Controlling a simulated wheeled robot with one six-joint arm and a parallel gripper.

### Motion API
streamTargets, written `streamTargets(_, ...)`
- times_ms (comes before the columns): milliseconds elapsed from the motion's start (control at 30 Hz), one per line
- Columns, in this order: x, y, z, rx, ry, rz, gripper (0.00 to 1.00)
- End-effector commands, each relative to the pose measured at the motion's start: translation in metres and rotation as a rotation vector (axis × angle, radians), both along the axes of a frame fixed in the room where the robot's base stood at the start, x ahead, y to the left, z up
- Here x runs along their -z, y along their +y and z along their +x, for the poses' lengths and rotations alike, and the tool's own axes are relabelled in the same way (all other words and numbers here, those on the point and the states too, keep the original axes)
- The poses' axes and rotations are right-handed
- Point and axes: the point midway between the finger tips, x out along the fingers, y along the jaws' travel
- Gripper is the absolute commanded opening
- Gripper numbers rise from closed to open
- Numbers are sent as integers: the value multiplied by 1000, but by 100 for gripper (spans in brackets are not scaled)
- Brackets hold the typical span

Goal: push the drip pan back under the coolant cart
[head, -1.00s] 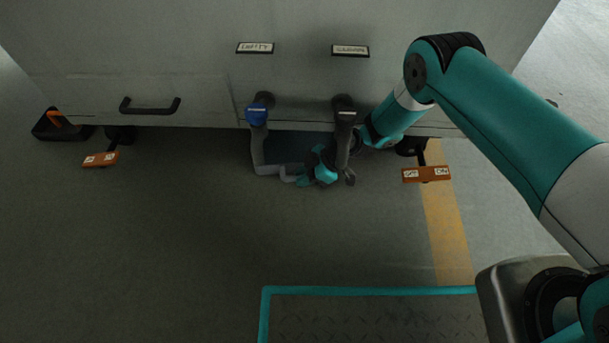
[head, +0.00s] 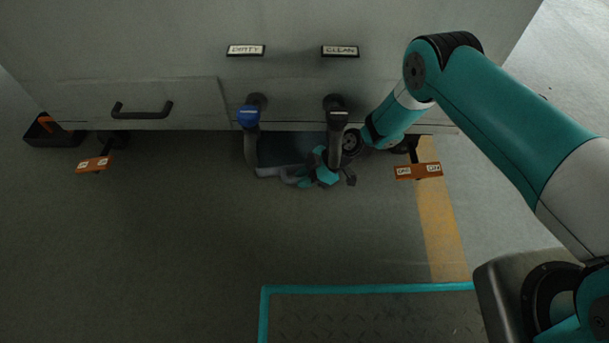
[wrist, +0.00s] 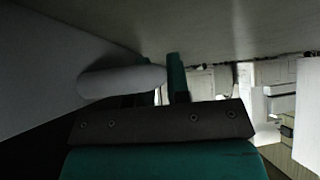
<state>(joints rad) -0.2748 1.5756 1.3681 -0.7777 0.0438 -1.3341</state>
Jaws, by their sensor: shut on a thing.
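The coolant cart (head: 150,70) is a large grey cabinet across the top of the head view. The drip pan (head: 288,148) shows as a dark blue-grey patch at the cart's lower edge, between two hanging hoses; most of it is hidden under the cart. A pale grey bar (head: 270,172) at its front looks like its handle. My gripper (head: 305,180) is low in front of the cart, shut on this bar, partly hidden by the right hose. In the wrist view a pale rounded bar (wrist: 120,80) lies at the fingers (wrist: 155,88).
The blue-valved hose (head: 250,145) and black-valved hose (head: 335,140) hang close around my gripper. Orange caster pedals (head: 93,165) and (head: 418,172) stick out at both sides. A black bin (head: 40,135) sits at far left. The floor in front is clear.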

Motion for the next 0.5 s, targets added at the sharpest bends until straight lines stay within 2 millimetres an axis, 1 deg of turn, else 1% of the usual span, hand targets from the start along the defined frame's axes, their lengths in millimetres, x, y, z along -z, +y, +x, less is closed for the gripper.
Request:
streamTargets(67, 0, 0, 0, -1, 2, -1, 0)
streamTargets(100, 0, -1, 0, -1, 2, -1, 21)
streamTargets(167, 0, -1, 0, 0, 1, -1, 35)
streamTargets(200, 0, -1, 0, 0, 1, -1, 44)
streamTargets(233, 0, -1, 0, 0, 1, -1, 46)
streamTargets(500, -1, -1, 0, -1, 1, 0, 46)
